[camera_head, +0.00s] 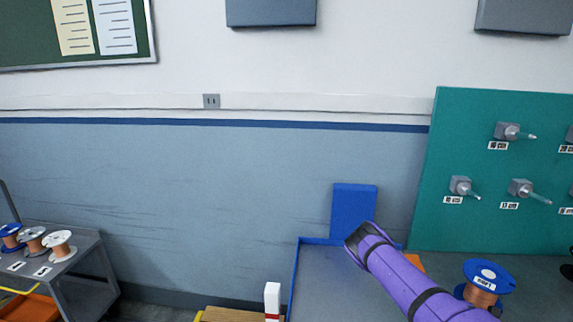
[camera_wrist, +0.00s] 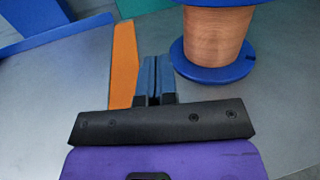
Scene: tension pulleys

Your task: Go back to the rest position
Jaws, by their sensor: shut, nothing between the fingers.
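My gripper (camera_wrist: 154,82) shows in the wrist view with its two blue fingers together and nothing between them. It is above the grey tabletop. In the head view my purple arm crosses the lower right, and the gripper itself cannot be made out. A blue spool of copper wire (camera_wrist: 215,38) stands upright on the tabletop, to the right of the fingers in the wrist view and apart from them. The spool also shows in the head view (camera_head: 486,279), partly hidden by my arm.
An orange piece (camera_wrist: 123,62) lies left of the fingers. A blue upright panel (camera_head: 353,205) stands at the table's back left. A teal board (camera_head: 480,225) with labelled pegs stands at the back right. A grey cart (camera_head: 82,262) with several spools is at far left.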

